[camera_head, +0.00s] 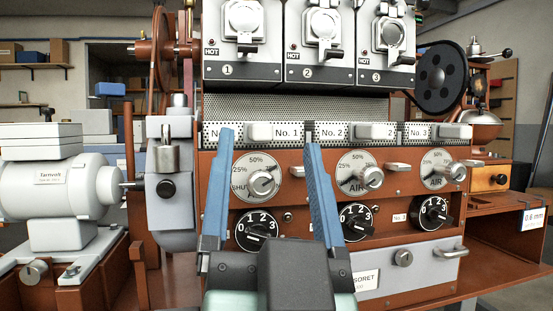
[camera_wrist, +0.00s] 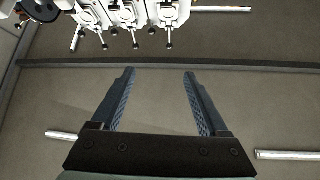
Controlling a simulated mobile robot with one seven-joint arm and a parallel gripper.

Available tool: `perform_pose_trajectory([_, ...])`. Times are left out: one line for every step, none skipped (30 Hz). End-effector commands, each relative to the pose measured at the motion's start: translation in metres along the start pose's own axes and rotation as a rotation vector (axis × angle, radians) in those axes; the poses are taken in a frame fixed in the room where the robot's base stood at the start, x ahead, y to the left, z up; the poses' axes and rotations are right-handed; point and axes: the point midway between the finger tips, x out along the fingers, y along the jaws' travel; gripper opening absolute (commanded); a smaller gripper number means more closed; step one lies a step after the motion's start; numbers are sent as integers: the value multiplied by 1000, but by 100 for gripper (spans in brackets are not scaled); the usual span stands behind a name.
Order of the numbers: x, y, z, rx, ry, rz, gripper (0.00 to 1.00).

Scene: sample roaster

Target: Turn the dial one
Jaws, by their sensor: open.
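Below the label No. 1, the machine front carries a round silver percent dial (camera_head: 248,168) with a metal knob. Under it sits a black numbered dial (camera_head: 257,226) marked 0 to 3. Both show between my fingers in the head view; the black dial's lower edge is close to my gripper body in the picture. My gripper (camera_head: 268,138) is open and empty, with its blue fingers pointing up in front of the panel. In the wrist view my gripper (camera_wrist: 158,73) is also open, with nothing between the fingers; no dial is recognisable there.
Matching silver dials (camera_head: 351,165) and black dials (camera_head: 355,222) stand to the right. Small metal handles (camera_head: 398,168) stick out beside the silver dials. A grey drawer (camera_head: 430,258) lies below. A grey motor (camera_head: 50,190) stands at left. Levers (camera_wrist: 126,15) show at the wrist view's top.

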Motion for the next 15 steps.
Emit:
perform_pose_trajectory([21,-4,-4,97,-40,-8,78])
perform_pose_trajectory([27,-6,-1,162,-61,-12,78])
perform_pose_trajectory([34,-8,5,248,-89,-17,78])
perform_pose_trajectory([38,-9,8,313,-109,-18,78])
perform_pose_trajectory([42,-10,12,378,-129,-18,78])
perform_pose_trajectory([48,-12,17,463,-156,-15,78])
perform_pose_trajectory([51,-12,20,529,-175,-11,78])
perform_pose_trajectory([54,-13,24,595,-193,-6,78])
perform_pose_trajectory([59,-14,28,681,-218,3,78])
perform_pose_trajectory([61,-15,32,748,-236,12,78])
perform_pose_trajectory([64,-16,34,815,-253,21,78])
perform_pose_trajectory([67,-17,38,901,-274,37,78])
perform_pose_trajectory([69,-17,42,968,-291,51,78])
perform_pose_trajectory([71,-18,44,1035,-305,66,78])
perform_pose_trajectory([73,-18,48,1122,-323,87,78])
